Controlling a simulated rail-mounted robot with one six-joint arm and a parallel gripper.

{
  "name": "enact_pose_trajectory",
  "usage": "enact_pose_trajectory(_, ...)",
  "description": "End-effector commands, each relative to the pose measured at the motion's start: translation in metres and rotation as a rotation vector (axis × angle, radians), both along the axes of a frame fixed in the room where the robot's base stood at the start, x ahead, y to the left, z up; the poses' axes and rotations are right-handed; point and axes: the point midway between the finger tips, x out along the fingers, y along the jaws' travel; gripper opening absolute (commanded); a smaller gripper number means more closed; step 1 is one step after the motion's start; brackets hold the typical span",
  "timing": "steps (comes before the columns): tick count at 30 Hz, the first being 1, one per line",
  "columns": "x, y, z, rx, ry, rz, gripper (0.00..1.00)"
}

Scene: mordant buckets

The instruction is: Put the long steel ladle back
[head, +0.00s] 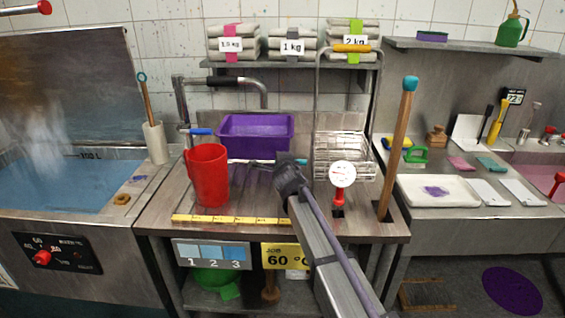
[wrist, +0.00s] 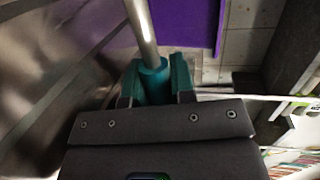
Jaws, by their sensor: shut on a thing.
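My gripper (wrist: 157,88) is shut on the teal grip (wrist: 152,72) of a long steel-shafted tool, which I take to be the ladle. Its bare steel shaft (wrist: 143,28) runs up and out of the wrist view. In the head view my gripper (head: 284,164) is over the middle bench, in front of the purple tub. A thin, roughly level shaft (head: 252,161) shows beside it there. The ladle's bowl cannot be made out in either view.
A red jug (head: 208,176) stands left of my gripper, and a purple tub (head: 256,148) behind it. A wire basket (head: 342,140), a red-stemmed gauge (head: 342,176) and an upright wooden pole (head: 397,150) stand to the right. A blue-filled vat (head: 60,186) lies left.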

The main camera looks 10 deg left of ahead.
Motion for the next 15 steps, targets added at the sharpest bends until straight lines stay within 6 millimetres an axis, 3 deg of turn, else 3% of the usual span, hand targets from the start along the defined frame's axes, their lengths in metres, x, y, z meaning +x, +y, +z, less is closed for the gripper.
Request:
enact_pose_trajectory(2,0.0001,0.0000,0.0008,0.000,0.000,0.000,0.00)
enact_pose_trajectory(3,0.0000,0.0000,0.0008,0.000,0.000,0.000,0.27)
enact_pose_trajectory(11,0.0000,0.0000,0.0007,0.000,0.000,0.000,0.52)
enact_pose_trajectory(15,0.0000,0.0000,0.0007,0.000,0.000,0.000,0.53)
